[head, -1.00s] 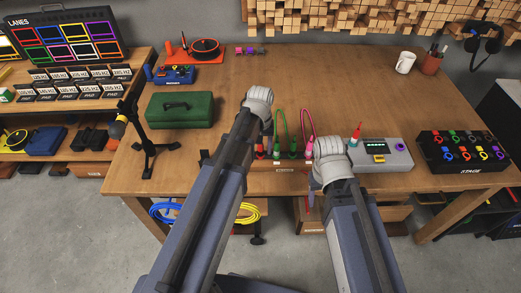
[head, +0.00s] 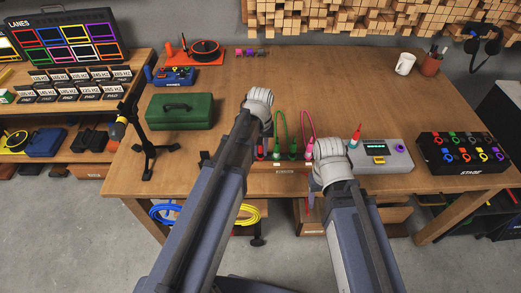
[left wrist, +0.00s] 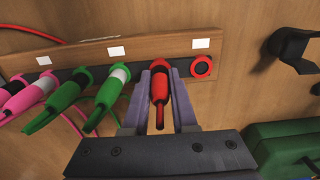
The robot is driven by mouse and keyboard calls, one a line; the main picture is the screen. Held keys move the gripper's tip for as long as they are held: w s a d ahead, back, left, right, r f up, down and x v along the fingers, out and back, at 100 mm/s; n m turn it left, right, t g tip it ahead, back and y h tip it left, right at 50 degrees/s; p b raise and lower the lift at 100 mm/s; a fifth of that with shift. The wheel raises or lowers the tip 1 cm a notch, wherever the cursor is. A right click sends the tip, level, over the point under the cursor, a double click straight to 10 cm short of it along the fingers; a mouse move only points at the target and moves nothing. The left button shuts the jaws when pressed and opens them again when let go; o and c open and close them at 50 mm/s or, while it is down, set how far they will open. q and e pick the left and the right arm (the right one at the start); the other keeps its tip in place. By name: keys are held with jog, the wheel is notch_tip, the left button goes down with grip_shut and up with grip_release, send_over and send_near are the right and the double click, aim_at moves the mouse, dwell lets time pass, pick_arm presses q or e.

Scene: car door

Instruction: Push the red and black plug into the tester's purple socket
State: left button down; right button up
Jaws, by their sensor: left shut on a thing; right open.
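My left gripper (left wrist: 160,68) is shut on a red plug (left wrist: 160,88) at a wooden socket rail (left wrist: 130,52). The plug's head lies against the rail's dark strip; I cannot tell how deep it sits, and no black part shows clearly. The rail also shows in the head view (head: 290,168), where my left fingers are mostly hidden by my own arm. The grey tester (head: 372,163) stands right of the rail, its purple socket (head: 399,148) on its right side. My right gripper (head: 314,184) is open in front of the rail, left of the tester, with its tips barely visible.
Green (left wrist: 65,97) and pink (left wrist: 22,100) plugs with cables line the rail beside my left gripper. A red-ringed socket (left wrist: 202,67) is empty. A green toolbox (head: 180,110) stands left. A black stage box (head: 462,153) stands right of the tester.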

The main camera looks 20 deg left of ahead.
pick_arm(q)
notch_tip(320, 180, up, 10)
jog(key=p, duration=1)
pick_arm(e)
notch_tip(320, 180, up, 10)
jog(key=shift+c, duration=0.9)
pick_arm(q)
jog(key=shift+d, duration=0.1)
pick_arm(e)
jog(key=shift+d, duration=0.1)
